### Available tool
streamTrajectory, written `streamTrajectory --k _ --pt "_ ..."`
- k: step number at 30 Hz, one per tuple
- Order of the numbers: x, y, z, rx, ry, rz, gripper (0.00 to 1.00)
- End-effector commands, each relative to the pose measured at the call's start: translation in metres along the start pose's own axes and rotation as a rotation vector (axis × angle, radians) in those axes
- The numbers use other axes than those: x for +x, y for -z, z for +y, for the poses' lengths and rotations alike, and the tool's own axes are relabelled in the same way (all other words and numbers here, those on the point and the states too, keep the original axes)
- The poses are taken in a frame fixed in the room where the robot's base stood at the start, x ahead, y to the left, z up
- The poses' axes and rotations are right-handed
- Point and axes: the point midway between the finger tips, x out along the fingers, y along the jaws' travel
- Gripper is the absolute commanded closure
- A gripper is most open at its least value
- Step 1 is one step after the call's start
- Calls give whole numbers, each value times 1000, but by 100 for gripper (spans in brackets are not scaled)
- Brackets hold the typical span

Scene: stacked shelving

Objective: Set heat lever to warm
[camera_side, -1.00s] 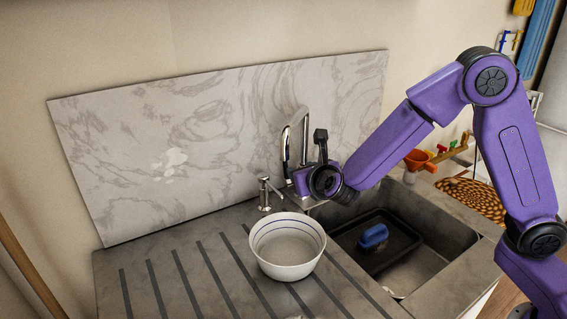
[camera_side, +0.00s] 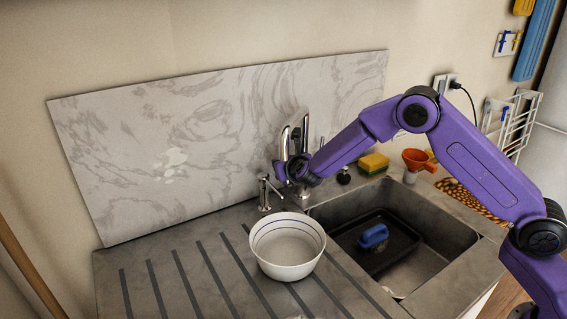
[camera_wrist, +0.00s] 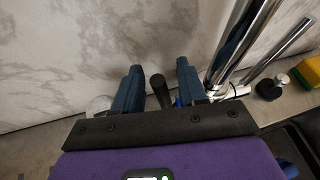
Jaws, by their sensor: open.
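The chrome faucet (camera_side: 305,132) stands behind the sink; it also shows in the wrist view (camera_wrist: 243,42), just right of my gripper. A short dark rod (camera_wrist: 160,88), apparently the heat lever, shows between my two blue fingers in the wrist view, with a bit of blue beside its base. My gripper (camera_wrist: 160,66) is open, one finger on each side of the rod; I cannot tell whether either touches it. In the side view my gripper (camera_side: 287,148) is at the faucet's left, partly overlapping it, and the lever cannot be made out there.
A marble panel (camera_side: 190,140) rises close behind. A soap dispenser (camera_side: 265,192) and white bowl (camera_side: 287,264) stand left of the sink (camera_side: 440,268), which holds a dark tray (camera_side: 397,247) with a blue item.

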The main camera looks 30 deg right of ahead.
Motion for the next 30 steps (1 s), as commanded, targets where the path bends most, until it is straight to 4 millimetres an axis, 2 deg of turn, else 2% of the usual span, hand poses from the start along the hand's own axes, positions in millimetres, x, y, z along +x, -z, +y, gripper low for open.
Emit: streamTrajectory --k 5,14,18,25,30 --pt "10 0 0 -1 -1 1 59" --pt "12 0 0 -1 -1 1 59" --pt "12 0 0 -1 -1 1 100" --pt "11 1 0 1 2 -8 100" --pt "6 3 -2 14 8 -86 100"
